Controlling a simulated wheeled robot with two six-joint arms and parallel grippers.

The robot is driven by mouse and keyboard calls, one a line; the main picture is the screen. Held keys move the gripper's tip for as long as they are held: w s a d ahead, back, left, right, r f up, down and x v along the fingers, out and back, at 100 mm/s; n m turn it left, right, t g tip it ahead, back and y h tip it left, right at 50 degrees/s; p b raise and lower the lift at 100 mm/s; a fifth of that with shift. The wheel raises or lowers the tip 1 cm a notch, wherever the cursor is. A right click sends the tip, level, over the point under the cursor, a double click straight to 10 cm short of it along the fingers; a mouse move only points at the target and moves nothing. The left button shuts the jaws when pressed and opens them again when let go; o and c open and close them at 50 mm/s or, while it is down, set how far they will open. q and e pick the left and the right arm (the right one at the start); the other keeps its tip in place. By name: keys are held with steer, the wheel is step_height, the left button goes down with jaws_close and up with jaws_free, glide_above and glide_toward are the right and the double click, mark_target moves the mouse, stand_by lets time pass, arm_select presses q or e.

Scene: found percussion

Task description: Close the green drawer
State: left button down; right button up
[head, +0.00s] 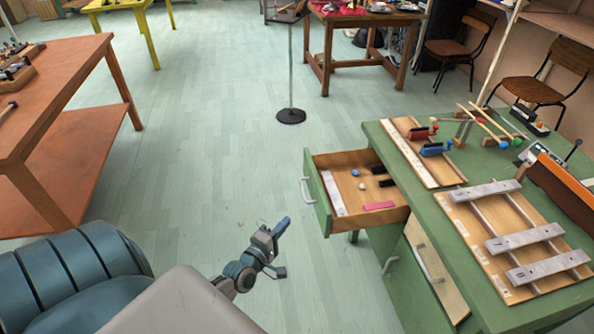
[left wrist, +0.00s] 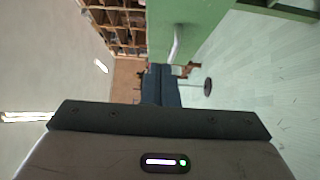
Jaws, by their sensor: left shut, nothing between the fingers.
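The green drawer (head: 319,199) is pulled out from the left side of the green bench (head: 378,138). It has a pale handle (head: 307,190) on its front and a light wooden inside. In it lie a pink block, dark pieces, small round pieces and a pale strip. My left gripper (head: 272,243) is shut and empty, to the left of and nearer than the drawer front, apart from it in the head view. In the left wrist view a green front with its handle (left wrist: 177,44) shows just beyond the gripper fingers (left wrist: 161,86). My right gripper is not in view.
Metal bars on a wooden board (head: 490,225) and mallets (head: 490,122) lie on top. An orange-brown table (head: 60,75) stands at left, a thin stand (head: 291,115) behind. The floor between is clear.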

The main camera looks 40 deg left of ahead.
arm_select(q)
glide_toward(318, 197)
steer(key=w+a, duration=0.3)
steer(key=w+d, duration=0.2)
steer(key=shift+w+d+r, duration=0.2)
steer(key=shift+w+d, duration=0.1)
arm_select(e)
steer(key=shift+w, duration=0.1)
